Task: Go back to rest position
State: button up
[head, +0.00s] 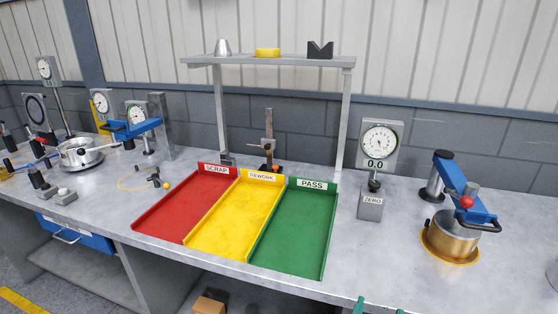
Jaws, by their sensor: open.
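My gripper (380,309) shows only as two green fingertips at the bottom edge of the head view, right of centre. The tips are apart with nothing seen between them, in front of the bench's front edge. The rest of my gripper and arm is out of frame. The red SCRAP tray (185,207), yellow REWORK tray (235,217) and green PASS tray (295,232) lie side by side on the grey bench (380,255). All three look empty.
A dial gauge (379,142) reading 0.0 stands right of the trays. A brass-coloured pot (449,240) sits under a blue clamp arm (465,189) at the right. A silver pot (80,153) and several gauges stand at the left. A shelf (285,61) rises behind the trays.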

jog(key=s+d+f+g, duration=0.8)
jog(key=s+d+f, duration=0.3)
jog(key=s+d, duration=0.15)
jog(key=s+a+f+n+g+y, duration=0.2)
jog(key=s+f+g+y, duration=0.1)
jog(key=s, duration=0.4)
jog(key=s+a+f+n+g+y, duration=0.1)
jog(key=s+f+n+g+y, duration=0.1)
jog(key=s, duration=0.6)
jog(key=shift+a+f+g+y, duration=0.35)
jog(key=shift+f+g+y, duration=0.15)
jog(key=shift+f+y, duration=0.55)
jog(key=shift+r, duration=0.15)
